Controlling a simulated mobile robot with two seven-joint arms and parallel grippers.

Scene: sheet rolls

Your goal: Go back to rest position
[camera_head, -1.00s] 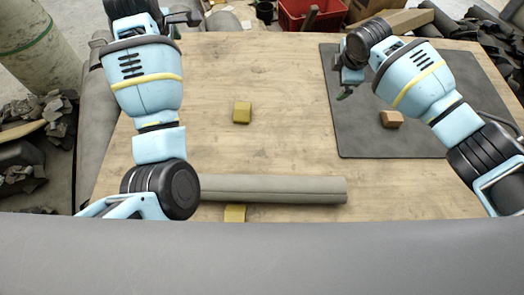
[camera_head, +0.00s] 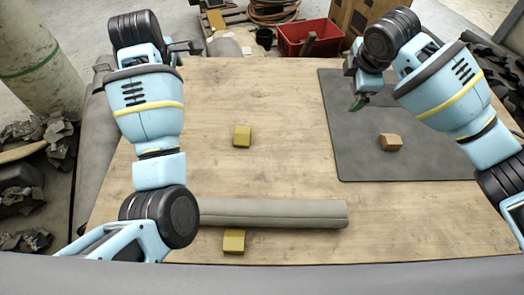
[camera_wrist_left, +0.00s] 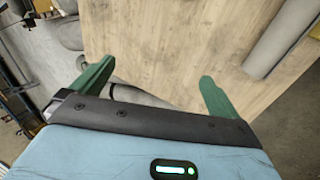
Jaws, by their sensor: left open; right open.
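My left arm comes in from the left over the table's left side. My left gripper (camera_head: 188,47) is at the table's back left edge. In the left wrist view its two green fingers (camera_wrist_left: 155,85) stand wide apart with nothing between them. My right gripper (camera_head: 358,98) hangs over the dark mat (camera_head: 350,150) near its back left part, open, with no object in it. A grey sheet roll (camera_head: 275,213) lies across the front of the table, its left end hidden behind my left arm. It also shows in the left wrist view (camera_wrist_left: 283,40).
A yellow block (camera_head: 242,136) lies mid-table and another (camera_head: 234,241) in front of the roll. A brown block (camera_head: 391,142) sits on the mat. A red crate (camera_head: 310,37) and a cardboard box (camera_head: 365,15) stand beyond the table.

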